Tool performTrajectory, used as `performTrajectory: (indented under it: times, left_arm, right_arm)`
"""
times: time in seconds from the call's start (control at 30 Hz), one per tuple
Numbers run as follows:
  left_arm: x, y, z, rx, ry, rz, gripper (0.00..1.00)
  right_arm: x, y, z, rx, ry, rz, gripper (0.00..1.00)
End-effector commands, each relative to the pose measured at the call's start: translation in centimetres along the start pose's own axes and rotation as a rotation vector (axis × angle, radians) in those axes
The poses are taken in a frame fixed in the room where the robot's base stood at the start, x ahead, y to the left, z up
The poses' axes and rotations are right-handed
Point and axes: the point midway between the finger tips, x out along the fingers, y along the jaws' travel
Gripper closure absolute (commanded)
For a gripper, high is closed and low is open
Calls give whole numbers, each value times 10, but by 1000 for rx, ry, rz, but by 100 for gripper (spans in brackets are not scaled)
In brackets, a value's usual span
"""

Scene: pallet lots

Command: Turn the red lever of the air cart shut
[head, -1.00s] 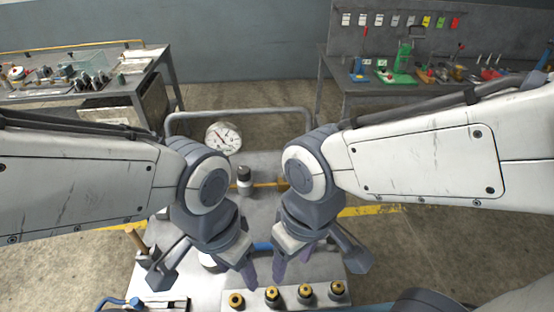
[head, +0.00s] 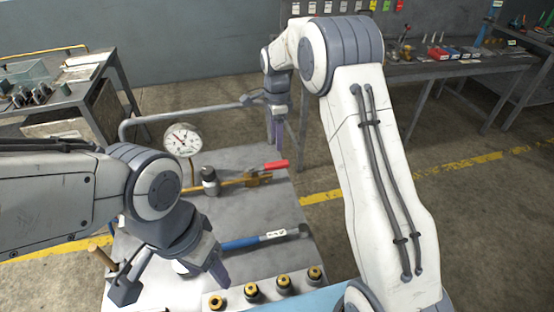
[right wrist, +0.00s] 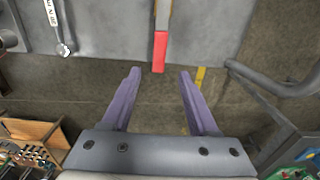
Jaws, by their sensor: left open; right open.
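The air cart (head: 250,215) is a grey metal top with a rail. Its red lever (head: 276,165) sits on a brass valve (head: 257,178) and points right, roughly in line with the brass pipe. A round white gauge (head: 183,139) stands left of it. My right gripper (head: 275,130) is open, beyond and above the lever. In the right wrist view the red lever tip (right wrist: 160,52) lies ahead of the open fingers (right wrist: 158,95), apart from them. My left gripper (head: 217,268) is open over the cart's near left part, away from the lever.
A blue-handled tool (head: 240,242) lies on the cart. Several brass fittings (head: 252,290) stand in a block at the front. The cart rail (head: 190,113) runs along the far edge. Workbenches stand at the back left (head: 60,100) and back right (head: 455,65).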

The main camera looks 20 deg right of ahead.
Motion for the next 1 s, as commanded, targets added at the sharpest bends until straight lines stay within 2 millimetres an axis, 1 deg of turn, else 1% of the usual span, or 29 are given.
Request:
performTrajectory:
  times: [0.17,0.4,0.5,0.6,0.7,0.97,1.0]
  left_arm:
    - [-4,0,0,0,0,0,39]
    - [-10,1,-1,0,0,0,39]
    - [-12,1,-1,0,0,0,39]
    - [-13,1,-1,0,0,0,39]
    - [-13,1,-1,0,0,0,39]
    - [-13,1,-1,0,0,0,39]
    - [-13,1,-1,0,0,0,39]
  right_arm:
    - [27,2,0,1,0,5,40]
    - [71,2,0,-1,0,4,40]
    - [85,2,0,-2,0,3,40]
    - [93,1,0,-2,0,1,40]
    - [98,1,0,-3,0,1,40]
    - [99,1,0,-3,0,0,40]
    - [99,1,0,-3,0,0,55]
